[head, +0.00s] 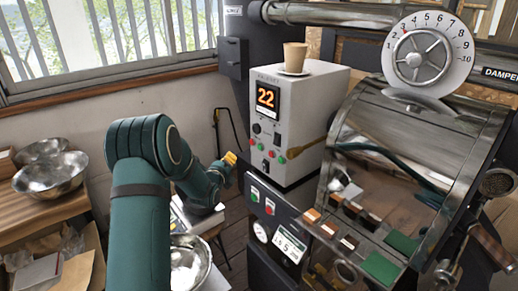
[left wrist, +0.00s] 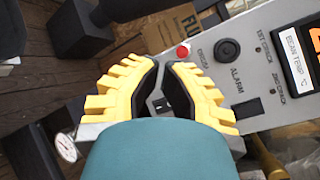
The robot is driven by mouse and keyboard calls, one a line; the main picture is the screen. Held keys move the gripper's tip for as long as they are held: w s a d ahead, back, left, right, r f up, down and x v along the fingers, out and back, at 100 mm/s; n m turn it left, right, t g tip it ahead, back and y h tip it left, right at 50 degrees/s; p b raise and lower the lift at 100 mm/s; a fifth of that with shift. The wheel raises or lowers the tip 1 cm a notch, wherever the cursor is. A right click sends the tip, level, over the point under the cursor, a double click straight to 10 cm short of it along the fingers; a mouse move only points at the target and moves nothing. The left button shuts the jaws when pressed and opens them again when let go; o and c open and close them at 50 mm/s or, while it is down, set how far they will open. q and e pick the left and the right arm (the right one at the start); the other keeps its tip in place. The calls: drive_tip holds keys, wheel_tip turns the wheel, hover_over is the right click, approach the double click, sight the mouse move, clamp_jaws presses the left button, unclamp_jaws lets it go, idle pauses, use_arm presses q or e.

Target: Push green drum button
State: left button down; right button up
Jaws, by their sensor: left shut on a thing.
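A dark panel (head: 275,207) beside the roaster drum carries a green button (head: 254,194) and a red button (head: 270,206); their labels are too small to read. My left gripper (head: 229,159) reaches in above and left of this panel, in front of the white control box (head: 300,125). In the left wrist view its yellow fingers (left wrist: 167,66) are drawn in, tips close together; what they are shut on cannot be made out. A red button (left wrist: 183,52) on the control box shows just beyond the tips. My right gripper is not in view.
The control box bears several red and green buttons, a display reading 22, and a paper cup (head: 295,56) on a saucer. The roaster drum (head: 415,135) stands at right. A metal bowl (head: 188,262) is below my left arm. Steel bowls (head: 52,175) stand at left.

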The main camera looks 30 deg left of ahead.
use_arm(q)
drive_tip(key=p, duration=0.1)
approach(254, 145)
drive_tip(key=w+a, duration=0.2)
drive_tip(key=shift+w+d+f+b, duration=0.1)
drive_tip(key=shift+w+b, duration=0.1)
drive_tip(key=shift+w, duration=0.2)
drive_tip(key=shift+w+d+f+b, duration=0.1)
drive_tip(key=shift+w+b, duration=0.05)
drive_tip(key=shift+w, duration=0.25)
idle(1.0)
drive_tip(key=shift+w+d+b, duration=0.1)
drive_tip(key=shift+w+b, duration=0.2)
drive_tip(key=shift+b, duration=0.15)
drive_tip(key=shift+w, duration=0.1)
